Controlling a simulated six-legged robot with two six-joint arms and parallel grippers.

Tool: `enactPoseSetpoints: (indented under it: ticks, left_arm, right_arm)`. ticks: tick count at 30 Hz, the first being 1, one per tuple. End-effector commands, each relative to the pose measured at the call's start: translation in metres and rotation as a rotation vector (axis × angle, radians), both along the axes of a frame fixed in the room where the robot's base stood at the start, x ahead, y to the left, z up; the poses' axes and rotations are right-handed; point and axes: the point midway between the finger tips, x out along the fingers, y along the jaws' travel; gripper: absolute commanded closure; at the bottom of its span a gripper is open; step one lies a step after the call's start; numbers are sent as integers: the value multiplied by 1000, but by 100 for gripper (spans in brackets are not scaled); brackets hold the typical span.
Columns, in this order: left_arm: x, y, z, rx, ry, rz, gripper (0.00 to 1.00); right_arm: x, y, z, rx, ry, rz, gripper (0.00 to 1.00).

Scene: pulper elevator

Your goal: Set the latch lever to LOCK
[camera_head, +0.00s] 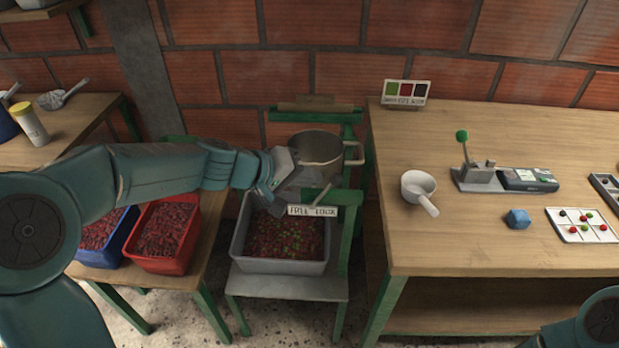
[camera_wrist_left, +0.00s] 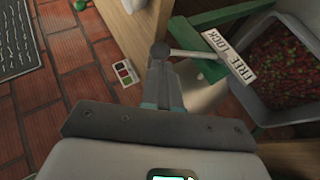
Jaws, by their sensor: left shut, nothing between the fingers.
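The latch lever is a pale rod (camera_wrist_left: 192,54) with a dark round knob (camera_wrist_left: 159,51) in the left wrist view. Its rod (camera_head: 322,193) shows in the head view just above the white FREE LOCK plate (camera_head: 312,211). The plate (camera_wrist_left: 229,58) is also in the wrist view, at the rod's far end. My left gripper (camera_head: 281,181) is shut and empty, left of the plate and in front of the pot. In the wrist view its fingers (camera_wrist_left: 166,82) are close to the knob; whether they touch it I cannot tell. The lever's exact setting is unclear.
A metal pot (camera_head: 318,146) stands behind my left gripper. A grey crate of cherries (camera_head: 283,266) is below it. Red (camera_head: 187,264) and blue crates are at left. The wooden table (camera_head: 480,240) at right holds a white scoop (camera_head: 418,186) and a green-knobbed device (camera_head: 480,178).

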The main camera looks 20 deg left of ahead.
Motion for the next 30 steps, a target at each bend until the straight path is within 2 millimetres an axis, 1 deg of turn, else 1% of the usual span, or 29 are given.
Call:
enactPoseSetpoints:
  ticks: [1, 10, 15, 21, 30]
  left_arm:
    - [-3, 5, 6, 0, -3, 2, 100]
    - [-35, 35, 33, 0, -5, 4, 100]
    - [-50, 50, 45, 0, -3, 3, 100]
    - [-58, 56, 50, -1, -1, 1, 100]
    - [-60, 57, 51, -1, -1, 1, 100]
  right_arm:
    - [0, 0, 1, 0, 0, 0, 57]
    - [0, 0, 3, 0, -1, 0, 57]
    - [0, 0, 4, 0, 0, 0, 57]
    - [0, 0, 4, 0, -1, 0, 57]
    - [0, 0, 4, 0, 0, 0, 57]
